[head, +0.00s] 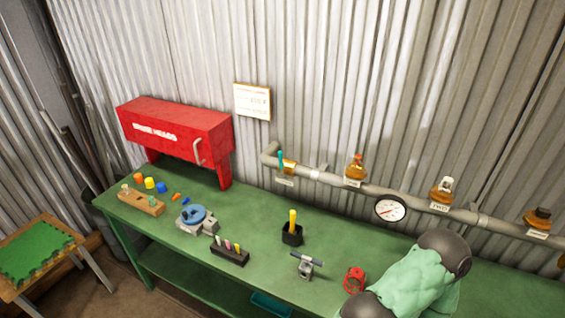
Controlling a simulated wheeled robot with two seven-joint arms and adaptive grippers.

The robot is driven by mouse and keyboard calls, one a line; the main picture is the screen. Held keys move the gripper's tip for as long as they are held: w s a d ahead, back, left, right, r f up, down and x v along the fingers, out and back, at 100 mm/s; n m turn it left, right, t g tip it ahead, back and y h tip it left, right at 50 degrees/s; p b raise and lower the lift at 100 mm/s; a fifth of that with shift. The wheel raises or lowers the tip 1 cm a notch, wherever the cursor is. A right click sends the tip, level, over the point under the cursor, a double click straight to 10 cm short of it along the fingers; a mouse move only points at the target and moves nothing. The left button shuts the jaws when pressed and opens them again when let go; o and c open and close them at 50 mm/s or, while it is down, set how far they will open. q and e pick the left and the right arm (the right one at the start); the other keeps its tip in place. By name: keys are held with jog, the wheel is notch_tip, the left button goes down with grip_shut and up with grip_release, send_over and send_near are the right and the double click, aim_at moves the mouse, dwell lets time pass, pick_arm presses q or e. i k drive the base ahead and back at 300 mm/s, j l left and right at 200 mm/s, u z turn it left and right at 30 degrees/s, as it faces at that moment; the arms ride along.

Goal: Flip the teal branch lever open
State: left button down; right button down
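The teal branch lever (281,160) stands roughly upright at the left end of the grey wall pipe (333,179). It is beside a brass valve body (290,167), with a small label below whose text is too small to read. The lever is thin and small here, so its exact angle is hard to judge. A green-covered arm link of mine fills the lower right, well to the right of the lever. Neither of my grippers shows in the head view.
Several brass outlets (355,170) and a round gauge (390,208) sit along the pipe. A red cabinet (180,128) stands left. The green bench (255,218) holds a black holder with a yellow tool (292,232), a blue-topped device (192,216) and a red cage-like part (354,279).

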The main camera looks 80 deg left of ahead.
aim_at(281, 164)
jog(key=k+j+u, duration=0.2)
jog(key=k+j, duration=0.35)
jog(key=k+j+u, duration=0.25)
jog(key=k+j, duration=0.2)
jog(key=j, duration=0.15)
